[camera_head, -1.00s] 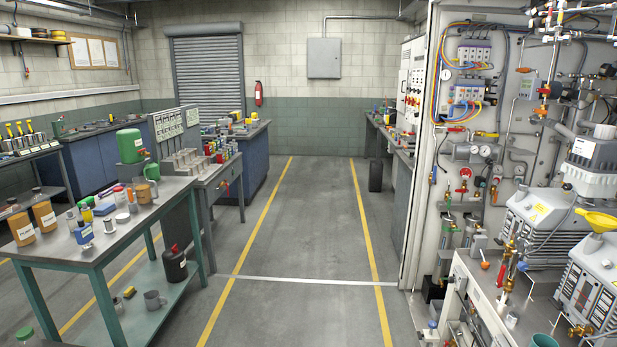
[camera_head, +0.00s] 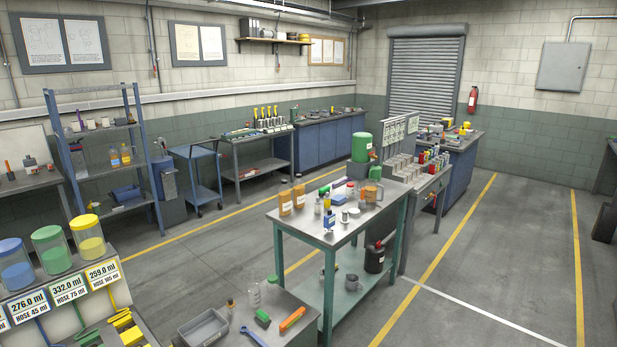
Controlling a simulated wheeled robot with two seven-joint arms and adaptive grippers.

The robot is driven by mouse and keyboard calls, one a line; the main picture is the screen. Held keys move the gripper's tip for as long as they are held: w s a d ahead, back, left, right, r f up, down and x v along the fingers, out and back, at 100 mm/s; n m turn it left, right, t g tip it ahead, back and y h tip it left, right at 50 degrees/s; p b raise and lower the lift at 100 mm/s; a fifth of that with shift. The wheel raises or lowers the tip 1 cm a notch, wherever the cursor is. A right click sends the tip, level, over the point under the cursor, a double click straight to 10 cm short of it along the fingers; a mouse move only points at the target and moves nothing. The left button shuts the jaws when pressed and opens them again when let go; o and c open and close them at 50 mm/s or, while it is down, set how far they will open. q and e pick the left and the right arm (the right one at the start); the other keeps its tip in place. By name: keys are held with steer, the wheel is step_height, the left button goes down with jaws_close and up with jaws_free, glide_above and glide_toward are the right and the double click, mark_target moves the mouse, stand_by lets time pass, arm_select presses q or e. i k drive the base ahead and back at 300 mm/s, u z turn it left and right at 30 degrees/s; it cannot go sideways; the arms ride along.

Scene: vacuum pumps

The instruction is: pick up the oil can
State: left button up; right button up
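I cannot tell for sure which container is the oil can. A dark can with a red top and a pale label (camera_head: 375,258) stands upright on the lower shelf of the green-legged table (camera_head: 340,236). A grey mug (camera_head: 352,283) is on the lower shelf beside the dark can. Neither of my grippers shows in the view.
A nearer bench (camera_head: 285,318) holds a grey tray (camera_head: 203,328) and small tools. Measuring jars (camera_head: 90,237) stand at lower left. A blue shelf rack (camera_head: 110,160) is by the left wall. Open floor with yellow lines (camera_head: 460,270) lies right of the table.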

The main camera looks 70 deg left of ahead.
mark_target(375, 172)
steer(key=u, duration=0.55)
steer(key=i, duration=2.25)
steer(key=u, duration=0.3)
steer(key=i, duration=2)
steer(key=u, duration=1.1)
steer(key=i, duration=2)
steer(key=u, duration=0.65)
